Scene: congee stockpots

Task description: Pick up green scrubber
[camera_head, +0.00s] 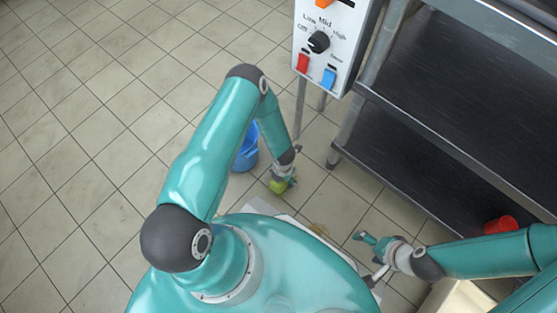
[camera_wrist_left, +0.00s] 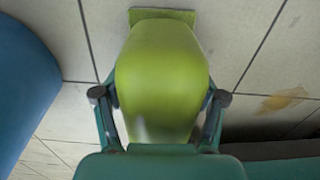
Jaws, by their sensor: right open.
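The green scrubber (camera_head: 278,186) is at the end of my left gripper (camera_head: 288,178) in the head view, beside a blue bucket. In the left wrist view the scrubber (camera_wrist_left: 160,80) fills the middle, with a rounded yellow-green body and a flat strip at its far end. My left gripper's fingers (camera_wrist_left: 160,100) press in on both its sides, and their tips are partly hidden by it. I cannot tell whether the scrubber touches the floor. My right gripper (camera_head: 368,256) is open and empty at the lower right.
The blue bucket (camera_head: 246,150) stands on the tiled floor just left of my left gripper. A dark shelf rack (camera_head: 440,110) fills the right side, with a red cup (camera_head: 500,225) low down. A control panel (camera_head: 330,45) hangs above. The left floor is clear.

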